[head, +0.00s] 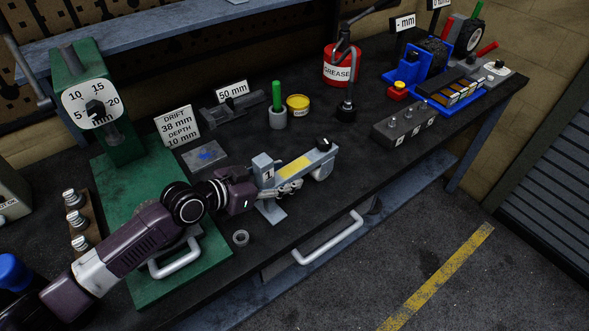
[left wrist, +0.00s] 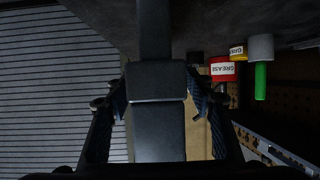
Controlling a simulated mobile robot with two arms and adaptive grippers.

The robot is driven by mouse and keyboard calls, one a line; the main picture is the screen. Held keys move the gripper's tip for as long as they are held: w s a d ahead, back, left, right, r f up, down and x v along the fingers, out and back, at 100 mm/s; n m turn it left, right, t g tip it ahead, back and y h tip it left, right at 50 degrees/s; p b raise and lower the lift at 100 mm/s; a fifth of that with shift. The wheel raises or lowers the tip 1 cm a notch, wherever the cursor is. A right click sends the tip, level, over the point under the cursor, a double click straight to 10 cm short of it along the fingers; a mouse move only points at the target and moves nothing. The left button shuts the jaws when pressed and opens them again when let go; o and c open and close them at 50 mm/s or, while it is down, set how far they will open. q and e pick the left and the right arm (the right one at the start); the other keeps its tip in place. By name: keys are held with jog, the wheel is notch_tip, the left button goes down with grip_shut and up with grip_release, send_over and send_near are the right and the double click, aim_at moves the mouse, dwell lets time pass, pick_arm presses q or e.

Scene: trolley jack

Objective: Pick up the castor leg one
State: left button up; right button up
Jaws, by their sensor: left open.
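In the left wrist view the leg (left wrist: 158,85) runs upright between the two separated fingers (left wrist: 160,95). I cannot tell whether either finger touches it. My right gripper is not in view.
The green press base (head: 200,262) lies under my left arm. A small ring (head: 241,238) lies in front of the leg. A drift sign (head: 178,128), a yellow tin (head: 298,105) and a red grease can (head: 342,66) stand behind.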

pick_arm(q)
jog(key=shift+x, duration=0.95)
grip_shut()
jog(key=shift+w+r, duration=0.1)
jog(key=shift+r, duration=0.15)
